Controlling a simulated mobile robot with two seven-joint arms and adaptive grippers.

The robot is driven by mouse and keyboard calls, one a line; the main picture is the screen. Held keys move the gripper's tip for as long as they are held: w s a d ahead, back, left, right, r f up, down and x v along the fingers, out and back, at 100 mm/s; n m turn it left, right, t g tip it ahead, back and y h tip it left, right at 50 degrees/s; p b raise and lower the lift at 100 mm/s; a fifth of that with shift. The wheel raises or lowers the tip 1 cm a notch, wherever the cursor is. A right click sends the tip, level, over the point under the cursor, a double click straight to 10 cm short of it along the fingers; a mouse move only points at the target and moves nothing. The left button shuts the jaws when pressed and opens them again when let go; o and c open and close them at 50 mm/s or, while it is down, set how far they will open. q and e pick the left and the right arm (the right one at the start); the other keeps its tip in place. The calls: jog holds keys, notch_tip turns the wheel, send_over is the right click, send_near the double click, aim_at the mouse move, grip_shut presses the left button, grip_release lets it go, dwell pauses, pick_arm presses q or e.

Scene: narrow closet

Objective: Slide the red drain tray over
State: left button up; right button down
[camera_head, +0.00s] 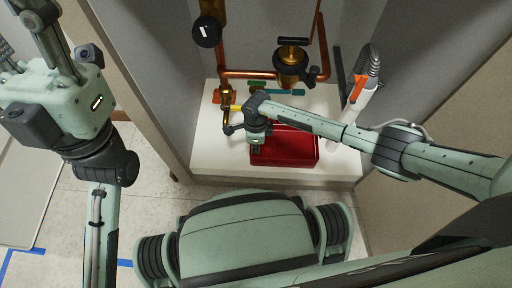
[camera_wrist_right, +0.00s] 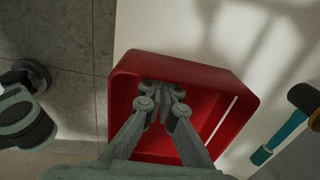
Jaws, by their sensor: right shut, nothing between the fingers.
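The red drain tray (camera_head: 300,158) lies on the white floor of the closet, below the copper pipes. It is a shallow rectangular tray, and it fills the middle of the right wrist view (camera_wrist_right: 222,70). My right gripper (camera_head: 255,149) points down at the tray's left end. In the right wrist view its fingertips (camera_wrist_right: 162,98) are together and empty, in front of the tray's inside. I cannot tell if they touch it. My left gripper (camera_head: 30,40) is raised at the upper left, away from the tray; its fingertips are cut off.
Copper pipes with a brass valve (camera_head: 292,67) stand behind the tray. A teal-handled tool (camera_head: 285,91) lies behind it. A white and orange object (camera_head: 357,95) leans at the right. Closet walls bound both sides. White floor is bare left of the tray.

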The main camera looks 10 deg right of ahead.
dwell(0.3)
jog(key=a, duration=0.1)
jog(key=w+a+b, duration=0.1)
jog(key=a, duration=0.1)
jog(key=shift+f, duration=0.1)
jog(key=shift+s+a, duration=0.1)
